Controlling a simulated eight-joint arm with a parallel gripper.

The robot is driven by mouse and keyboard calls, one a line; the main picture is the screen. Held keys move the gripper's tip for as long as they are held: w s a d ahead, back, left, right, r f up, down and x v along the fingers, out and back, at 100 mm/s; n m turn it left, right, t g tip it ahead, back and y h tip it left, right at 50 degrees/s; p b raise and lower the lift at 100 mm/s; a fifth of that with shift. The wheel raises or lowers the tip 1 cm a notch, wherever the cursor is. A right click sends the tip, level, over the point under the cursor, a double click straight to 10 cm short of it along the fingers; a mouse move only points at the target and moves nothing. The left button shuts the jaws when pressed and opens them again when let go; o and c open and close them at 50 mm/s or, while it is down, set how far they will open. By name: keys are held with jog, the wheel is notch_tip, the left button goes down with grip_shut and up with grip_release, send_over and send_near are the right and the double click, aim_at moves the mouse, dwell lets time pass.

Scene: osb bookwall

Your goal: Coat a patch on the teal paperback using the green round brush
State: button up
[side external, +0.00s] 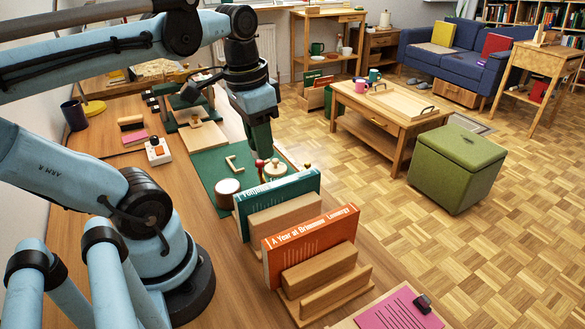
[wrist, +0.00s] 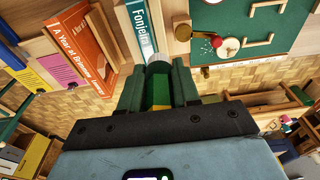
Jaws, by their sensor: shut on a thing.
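The teal paperback (side external: 277,201) stands upright in a wooden holder at the front edge of the green mat. Its teal spine also shows in the wrist view (wrist: 142,28), just beyond my fingers. My gripper (side external: 263,146) points down above the mat, behind the book. In the wrist view my gripper (wrist: 157,88) is shut on a green round-ended thing (wrist: 158,69), apparently the green round brush.
An orange book (side external: 310,243) stands in a holder in front of the teal one. On the green mat (side external: 208,165) are a wooden round pot (side external: 228,192) and a pale disc (side external: 274,171) with a knob. A clipboard with pink paper (side external: 398,310) lies front right.

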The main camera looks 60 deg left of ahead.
notch_tip(320, 180, down, 6)
jog(key=shift+r, duration=0.1)
jog(key=shift+d+f, duration=0.2)
jog(key=shift+d, duration=1.8)
grip_shut()
jog(key=shift+a, duration=1.9)
jog(key=shift+a+r, duration=0.1)
jog(key=shift+r, duration=3.95)
